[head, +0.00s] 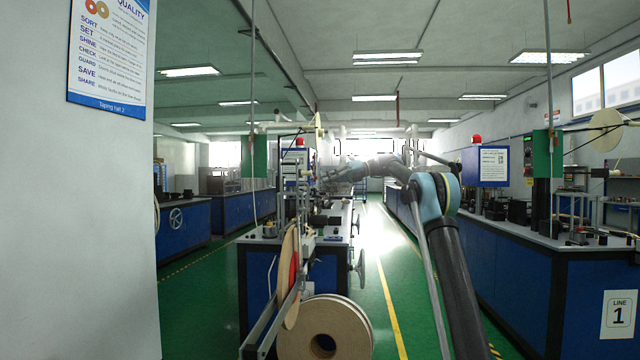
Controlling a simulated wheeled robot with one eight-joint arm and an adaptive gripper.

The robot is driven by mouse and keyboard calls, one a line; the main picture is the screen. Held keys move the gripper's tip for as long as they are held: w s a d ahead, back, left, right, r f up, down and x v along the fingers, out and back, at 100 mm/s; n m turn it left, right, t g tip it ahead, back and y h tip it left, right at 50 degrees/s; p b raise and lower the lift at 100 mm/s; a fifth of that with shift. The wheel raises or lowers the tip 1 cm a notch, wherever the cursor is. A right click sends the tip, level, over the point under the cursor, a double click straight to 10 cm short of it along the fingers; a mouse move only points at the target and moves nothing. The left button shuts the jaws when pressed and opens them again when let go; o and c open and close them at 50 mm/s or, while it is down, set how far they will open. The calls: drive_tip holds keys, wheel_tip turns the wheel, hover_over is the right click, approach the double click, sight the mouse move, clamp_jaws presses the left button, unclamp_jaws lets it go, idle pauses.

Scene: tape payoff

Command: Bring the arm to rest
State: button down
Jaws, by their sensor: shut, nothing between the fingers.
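My arm rises from the lower right of the head view, bends at a blue joint and reaches forward and left. My gripper (330,178) is at the far end of the arm, small in the picture, over the blue machine bench in the middle. It looks closed, with nothing seen in it. Whether its fingertips touch any machine part behind it cannot be told.
A blue machine bench (256,268) with rods and handwheels stands ahead. A large tan tape roll (325,330) is at its near end. Another blue bench (520,285) runs along the right. A green aisle with a yellow line (391,300) lies between. A wall with a poster (108,55) is at left.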

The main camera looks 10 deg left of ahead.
drive_tip(key=shift+w+d, duration=0.15)
drive_tip(key=shift+d, duration=0.2)
